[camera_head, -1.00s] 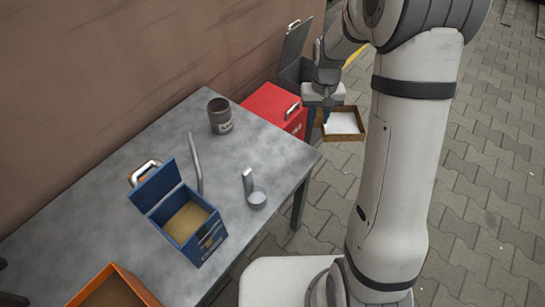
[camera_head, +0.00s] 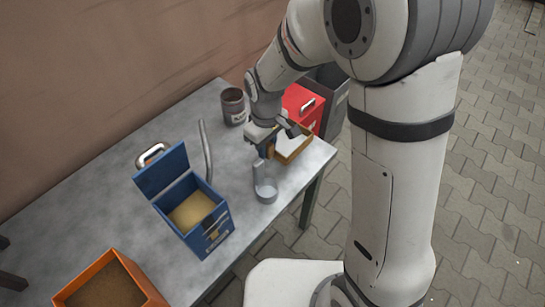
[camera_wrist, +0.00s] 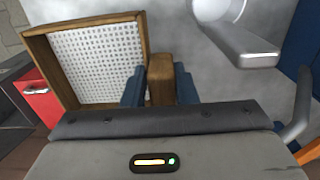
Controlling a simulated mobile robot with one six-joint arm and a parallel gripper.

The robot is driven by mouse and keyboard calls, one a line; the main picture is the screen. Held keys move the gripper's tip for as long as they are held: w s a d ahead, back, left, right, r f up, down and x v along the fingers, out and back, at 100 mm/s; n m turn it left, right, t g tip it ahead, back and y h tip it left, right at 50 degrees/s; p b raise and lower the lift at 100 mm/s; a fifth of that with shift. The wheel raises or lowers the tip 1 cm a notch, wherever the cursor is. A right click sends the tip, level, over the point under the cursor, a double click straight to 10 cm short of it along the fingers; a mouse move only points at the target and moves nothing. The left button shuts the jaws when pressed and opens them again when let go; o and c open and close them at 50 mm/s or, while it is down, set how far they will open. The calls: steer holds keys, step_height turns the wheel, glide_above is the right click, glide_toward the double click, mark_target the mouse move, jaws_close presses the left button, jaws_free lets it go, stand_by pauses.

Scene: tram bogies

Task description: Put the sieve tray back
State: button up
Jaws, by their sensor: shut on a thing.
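The sieve tray (camera_head: 306,149) has a shallow wooden frame and a white perforated mesh, which shows clearly in the wrist view (camera_wrist: 97,62). My gripper (camera_head: 267,150) is shut on the tray's wooden handle block. In the wrist view its two blue fingers (camera_wrist: 160,85) stand on either side of that block. The tray is over the right end of the grey table, near its far corner. My wrist hides part of it in the head view. I cannot tell how high it is above the tabletop.
A grey scoop (camera_head: 266,193) stands close in front of my gripper. A bent pipe (camera_head: 206,150), a dark can (camera_head: 233,107) and an open blue box (camera_head: 215,238) are to the left. A red box (camera_head: 312,115) and dark bin (camera_head: 335,92) are beyond. An orange box (camera_head: 154,298) is nearest.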

steer(key=shift+f+b, duration=0.5)
steer(key=shift+f, duration=1.75)
steer(key=shift+f, duration=0.2)
steer(key=o, duration=1)
steer(key=shift+o, duration=0.2)
step_height(320, 180, up, 12)
steer(key=p, duration=0.2)
steer(key=shift+r+p, duration=0.25)
steer(key=shift+p, duration=0.1)
